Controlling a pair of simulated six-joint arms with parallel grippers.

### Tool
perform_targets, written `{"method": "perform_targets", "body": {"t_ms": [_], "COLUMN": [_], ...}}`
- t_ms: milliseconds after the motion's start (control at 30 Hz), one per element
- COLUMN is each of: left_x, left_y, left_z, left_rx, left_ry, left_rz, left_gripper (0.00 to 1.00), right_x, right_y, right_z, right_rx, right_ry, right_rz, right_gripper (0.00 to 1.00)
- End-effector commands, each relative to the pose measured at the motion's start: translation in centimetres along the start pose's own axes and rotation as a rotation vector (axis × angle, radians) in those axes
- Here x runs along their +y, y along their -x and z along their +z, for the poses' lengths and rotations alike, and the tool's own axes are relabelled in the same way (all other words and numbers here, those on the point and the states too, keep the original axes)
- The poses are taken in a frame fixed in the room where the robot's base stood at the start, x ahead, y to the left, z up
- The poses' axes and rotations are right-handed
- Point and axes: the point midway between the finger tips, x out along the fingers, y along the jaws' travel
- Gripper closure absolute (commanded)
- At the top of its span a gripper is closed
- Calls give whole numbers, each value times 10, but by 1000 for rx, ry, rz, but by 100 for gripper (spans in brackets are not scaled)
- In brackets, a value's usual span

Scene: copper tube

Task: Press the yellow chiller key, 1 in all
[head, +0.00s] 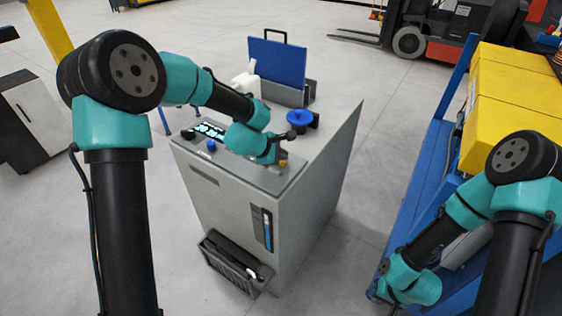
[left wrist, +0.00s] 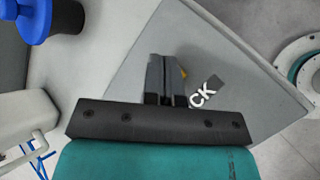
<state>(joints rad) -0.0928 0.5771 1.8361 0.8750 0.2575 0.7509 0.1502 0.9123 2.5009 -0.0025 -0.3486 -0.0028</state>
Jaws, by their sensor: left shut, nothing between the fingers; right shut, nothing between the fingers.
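The yellow key (head: 283,163) is a small knob on the front control strip of the grey chiller cabinet (head: 310,205). In the left wrist view only a sliver of yellow (left wrist: 184,73) shows beside the fingers, near a dark label with the letters "CK" (left wrist: 204,94). My left gripper (head: 279,155) is over the strip, right at the key. Its fingers are together and empty in the left wrist view (left wrist: 163,72); they hide most of the key, so I cannot tell whether they touch it. My right gripper (head: 378,293) is low at the right, shut and empty, away from the cabinet.
The strip also carries a lit display (head: 211,129) and a blue button (head: 211,145). A blue valve-like part (head: 301,119), a white bottle (head: 247,82) and a blue board (head: 277,62) stand on the cabinet. A blue rack with yellow boxes (head: 515,90) is at right.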

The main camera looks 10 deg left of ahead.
Motion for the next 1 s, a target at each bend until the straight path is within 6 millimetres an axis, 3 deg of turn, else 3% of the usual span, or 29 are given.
{"method": "perform_targets", "body": {"t_ms": [1000], "left_x": [-4], "left_y": [-5], "left_z": [-4], "left_rx": [0], "left_ry": [1], "left_rz": [-1], "left_gripper": [100], "right_x": [0], "right_y": [0], "right_z": [0], "right_rx": [0], "right_ry": [0], "right_rz": [0], "right_gripper": [100]}}
